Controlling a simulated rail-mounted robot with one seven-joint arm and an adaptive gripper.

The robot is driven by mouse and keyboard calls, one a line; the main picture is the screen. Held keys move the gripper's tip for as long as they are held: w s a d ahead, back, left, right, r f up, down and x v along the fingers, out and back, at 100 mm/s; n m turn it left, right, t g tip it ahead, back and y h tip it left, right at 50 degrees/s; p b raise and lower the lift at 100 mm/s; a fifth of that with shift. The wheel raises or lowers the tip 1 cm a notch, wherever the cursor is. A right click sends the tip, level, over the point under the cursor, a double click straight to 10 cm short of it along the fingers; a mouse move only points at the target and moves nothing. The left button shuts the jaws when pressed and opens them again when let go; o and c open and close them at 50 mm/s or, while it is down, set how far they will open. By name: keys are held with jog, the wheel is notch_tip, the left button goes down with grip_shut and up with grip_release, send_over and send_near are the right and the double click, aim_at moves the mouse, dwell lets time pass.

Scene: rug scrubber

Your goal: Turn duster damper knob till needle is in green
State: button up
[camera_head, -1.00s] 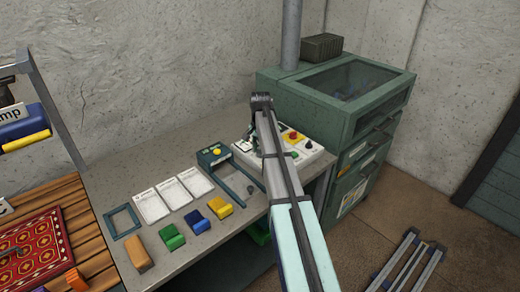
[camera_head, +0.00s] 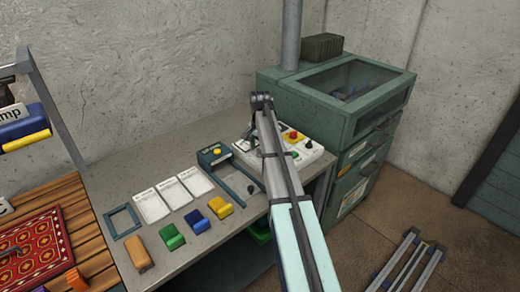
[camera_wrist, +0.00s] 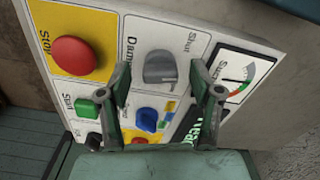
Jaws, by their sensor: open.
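The grey damper knob (camera_wrist: 160,68) sits on a white panel, under the word "Shut", in the wrist view. My gripper (camera_wrist: 160,76) is open, with one finger on each side of the knob; I cannot tell whether either finger touches it. The suction gauge (camera_wrist: 240,72) is right of the knob, with a dark needle and small coloured marks. I cannot tell for sure which mark the needle points to. In the head view the control panel (camera_head: 312,153) is at the bench's right end, partly behind my arm, which hides the knob and gauge.
A red stop button (camera_wrist: 75,56), a green start button (camera_wrist: 86,108) and a blue control (camera_wrist: 147,119) surround the knob. A green cabinet (camera_head: 300,103) stands right behind the panel. Coloured blocks, cards and a frame lie on the bench (camera_head: 125,185) to the left.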

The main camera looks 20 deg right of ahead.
notch_tip(320, 180, up, 12)
dwell(0.5)
dwell(0.3)
